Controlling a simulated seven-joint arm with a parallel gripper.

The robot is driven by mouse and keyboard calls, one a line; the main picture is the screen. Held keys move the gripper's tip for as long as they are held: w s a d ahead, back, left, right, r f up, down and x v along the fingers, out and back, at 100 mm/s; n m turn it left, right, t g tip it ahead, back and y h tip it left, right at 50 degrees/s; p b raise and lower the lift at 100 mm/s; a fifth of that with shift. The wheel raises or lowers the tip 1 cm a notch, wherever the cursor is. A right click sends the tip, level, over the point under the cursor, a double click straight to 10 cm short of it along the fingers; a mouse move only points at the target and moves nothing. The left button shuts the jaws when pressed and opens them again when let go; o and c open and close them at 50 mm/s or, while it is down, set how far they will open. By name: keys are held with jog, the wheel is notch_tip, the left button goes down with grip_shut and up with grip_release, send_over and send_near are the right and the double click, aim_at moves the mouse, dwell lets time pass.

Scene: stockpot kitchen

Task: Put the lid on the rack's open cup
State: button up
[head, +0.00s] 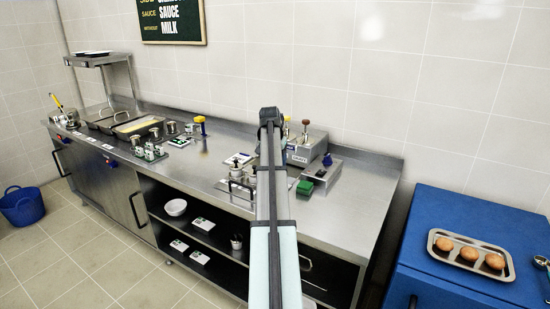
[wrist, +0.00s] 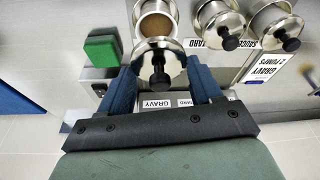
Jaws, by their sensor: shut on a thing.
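In the wrist view, my gripper (wrist: 160,66) is shut on a round steel lid (wrist: 171,52) with a black knob. The lid sits between the two blue fingers and overlaps the near side of the open cup (wrist: 155,25), which holds something brown. I cannot tell whether lid and cup touch. The rack (wrist: 236,64) carries two more cups to the right, each with a black-knobbed lid. In the head view the rack (head: 238,186) is partly hidden behind my arm, and my gripper and the held lid are hidden there.
A green block (wrist: 101,47) lies left of the open cup; it also shows in the head view (head: 305,187). A steel pump dispenser (head: 306,148) stands behind the rack. Trays (head: 135,128) and small jars stand farther left. Bare counter lies at the right.

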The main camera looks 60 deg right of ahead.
jog(key=shift+f, duration=2.5)
jog(key=shift+f, duration=0.15)
dwell(0.4)
jog(key=o, duration=1.2)
jog(key=shift+r, duration=3.5)
grip_shut()
